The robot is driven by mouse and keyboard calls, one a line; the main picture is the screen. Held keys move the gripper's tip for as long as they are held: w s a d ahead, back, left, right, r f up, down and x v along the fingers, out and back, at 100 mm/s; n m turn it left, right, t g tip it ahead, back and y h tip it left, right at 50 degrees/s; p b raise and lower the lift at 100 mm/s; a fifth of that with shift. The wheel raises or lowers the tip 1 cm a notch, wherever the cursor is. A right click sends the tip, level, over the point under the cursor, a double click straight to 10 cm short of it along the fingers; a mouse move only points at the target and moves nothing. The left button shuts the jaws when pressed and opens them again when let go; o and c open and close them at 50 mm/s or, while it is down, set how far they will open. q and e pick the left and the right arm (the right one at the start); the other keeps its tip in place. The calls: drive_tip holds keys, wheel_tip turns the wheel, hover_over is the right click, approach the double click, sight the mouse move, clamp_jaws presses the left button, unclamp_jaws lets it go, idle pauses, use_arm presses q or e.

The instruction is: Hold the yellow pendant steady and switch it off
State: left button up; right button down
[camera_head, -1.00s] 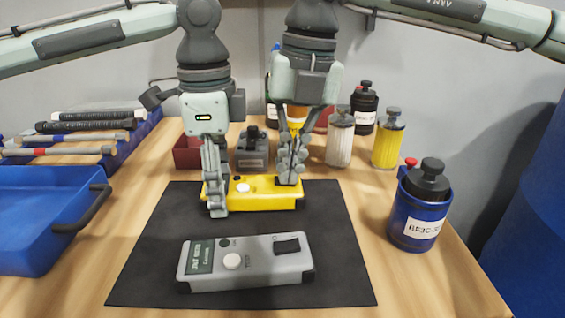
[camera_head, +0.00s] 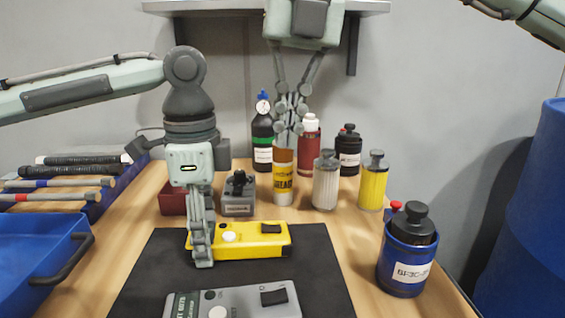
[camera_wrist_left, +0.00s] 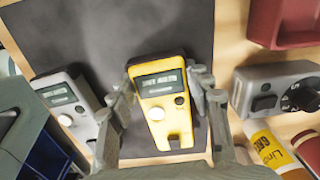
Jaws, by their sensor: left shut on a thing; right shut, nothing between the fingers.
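The yellow pendant (camera_head: 258,243) lies on the black mat (camera_head: 160,262), its rocker switch (camera_head: 271,228) at the right end and a white button (camera_head: 229,236) at the left. My left gripper (camera_head: 203,260) is shut across the pendant's left part. In the left wrist view its fingers flank the yellow body (camera_wrist_left: 157,95), which shows a display, white button, small black knob and dark switch. The rocker's position is too small to tell. My right gripper (camera_head: 290,130) is shut and empty, raised above and behind the pendant, in front of the bottles.
A grey pendant (camera_head: 245,302) lies on the mat's near part. A grey box with a knob (camera_head: 238,200), a red bin (camera_head: 172,198), a grease tube (camera_head: 284,180) and several bottles stand behind. A blue holder (camera_head: 405,275) is at right, a blue tray (camera_head: 35,255) at left.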

sight(266, 225)
drive_tip(key=shift+d+r, duration=0.1)
drive_tip(key=shift+r, duration=0.6)
drive_tip(key=shift+w+a+r, duration=0.15)
drive_tip(key=shift+a+r, duration=0.05)
drive_tip(key=shift+a, duration=0.1)
drive_tip(key=f, duration=0.4)
drive_tip(key=a+f, duration=0.1)
drive_tip(key=f, duration=0.4)
drive_tip(key=a+f, duration=0.1)
drive_tip(key=f, duration=0.3)
drive_tip(key=shift+f, duration=0.45)
drive_tip(key=shift+a+f, duration=0.1)
